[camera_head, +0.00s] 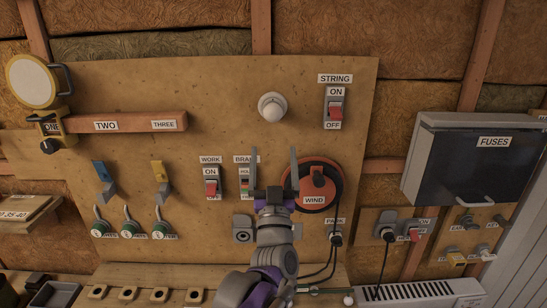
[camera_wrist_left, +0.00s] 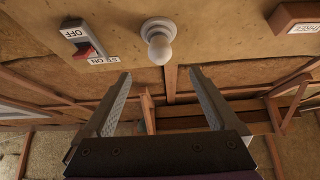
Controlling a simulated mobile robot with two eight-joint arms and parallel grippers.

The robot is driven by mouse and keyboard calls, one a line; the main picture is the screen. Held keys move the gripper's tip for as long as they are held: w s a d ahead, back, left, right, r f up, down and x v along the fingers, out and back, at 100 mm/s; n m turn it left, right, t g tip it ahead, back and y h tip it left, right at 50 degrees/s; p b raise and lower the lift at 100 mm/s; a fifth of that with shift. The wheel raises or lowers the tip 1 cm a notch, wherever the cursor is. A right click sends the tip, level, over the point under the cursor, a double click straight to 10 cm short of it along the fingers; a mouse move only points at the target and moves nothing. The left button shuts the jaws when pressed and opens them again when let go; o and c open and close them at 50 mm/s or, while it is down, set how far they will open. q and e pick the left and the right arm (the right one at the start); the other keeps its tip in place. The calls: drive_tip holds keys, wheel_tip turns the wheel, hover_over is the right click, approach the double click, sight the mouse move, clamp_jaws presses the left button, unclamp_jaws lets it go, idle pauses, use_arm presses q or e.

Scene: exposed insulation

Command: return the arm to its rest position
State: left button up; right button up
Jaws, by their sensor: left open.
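My left gripper (camera_head: 273,172) stands upright in front of the plywood panel in the head view, its two grey fingers apart with nothing between them. It covers part of the BRAKE switch (camera_head: 244,178) and comes close to the left edge of the red WIND dial (camera_head: 329,186); I cannot tell if it touches the panel. In the left wrist view the open fingers (camera_wrist_left: 160,95) also show empty, with the white bulb (camera_wrist_left: 158,45) beyond them. My purple and grey left arm (camera_head: 262,285) reaches up from the bottom of the head view. My right gripper is not in view.
The panel (camera_head: 220,90) carries the bulb (camera_head: 272,106), the STRING switch (camera_head: 334,108), the WORK switch (camera_head: 211,182) and several levers. A FUSES box (camera_head: 475,160) juts out at the right. Black cables (camera_head: 334,260) hang right of my arm. A ledge with wooden blocks (camera_head: 160,294) lies below.

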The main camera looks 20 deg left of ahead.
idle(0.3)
use_arm(q)
drive_tip(key=s+d+f+m+g+h, duration=0.1)
drive_tip(key=s+f+m+g+h, duration=0.3)
drive_tip(key=f, duration=0.6)
drive_tip(key=s+d+f+m+g+h, duration=0.1)
drive_tip(key=s+f+g+h, duration=0.35)
drive_tip(key=f, duration=0.55)
drive_tip(key=s+a+f+n+g+y, duration=0.1)
drive_tip(key=s+a+f+g, duration=0.1)
drive_tip(key=s+f+g, duration=0.3)
drive_tip(key=s+a+f+g, duration=0.2)
drive_tip(key=s+f+g, duration=0.2)
drive_tip(key=s+f, duration=0.8)
drive_tip(key=s, duration=0.3)
drive_tip(key=shift+s+f+n+g+y, duration=0.25)
drive_tip(key=shift+f+n+g+y, duration=0.1)
drive_tip(key=shift+n, duration=0.05)
